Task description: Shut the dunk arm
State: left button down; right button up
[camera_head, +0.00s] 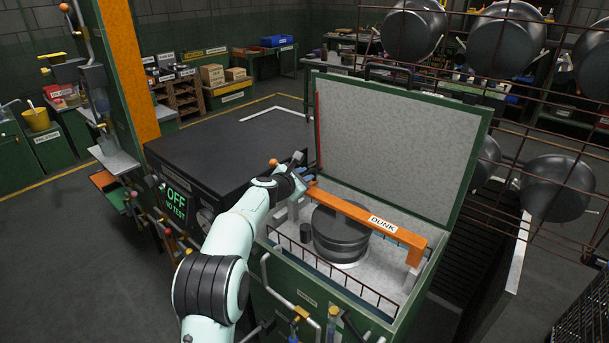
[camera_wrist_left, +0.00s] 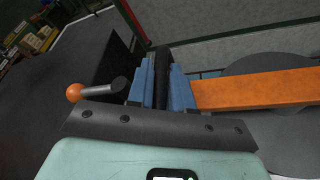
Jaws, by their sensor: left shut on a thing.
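The dunk arm (camera_head: 362,216) is an orange bar with a white "DUNK" label. It lies across the open green tank (camera_head: 458,238), above a round dark pot-like body (camera_head: 341,240). My left gripper (camera_head: 306,180) is at the bar's far left end. In the left wrist view, the blue fingers of my left gripper (camera_wrist_left: 162,82) are shut on a dark upright piece beside the end of the orange bar (camera_wrist_left: 255,89), seemingly the arm's grip. Its join to the bar is hidden by the right finger. My right gripper is not in view.
The tank's grey-lined lid (camera_head: 395,145) stands open behind the bar. A black-topped cabinet (camera_head: 235,150) with an "OFF NO TEST" display stands at left. An orange ball knob (camera_wrist_left: 75,92) is left of the fingers. A wire rack with hanging pots (camera_head: 505,45) stands at right.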

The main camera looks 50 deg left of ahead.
pick_arm(q)
jog(key=shift+s+a+f, duration=0.1)
jog(key=shift+s+a, duration=0.2)
jog(key=shift+a, duration=0.2)
jog(key=c, duration=1.1)
grip_release()
jog(key=shift+f, duration=0.1)
jog(key=shift+w+a, duration=0.1)
jog(key=shift+a, duration=0.05)
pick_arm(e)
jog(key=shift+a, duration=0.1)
pick_arm(q)
jog(key=shift+s+d+r, duration=0.2)
jog(key=shift+s+d, duration=0.15)
jog(key=shift+s, duration=0.05)
jog(key=b+v, duration=0.1)
jog(key=v, duration=1.1)
jog(key=shift+d, duration=0.2)
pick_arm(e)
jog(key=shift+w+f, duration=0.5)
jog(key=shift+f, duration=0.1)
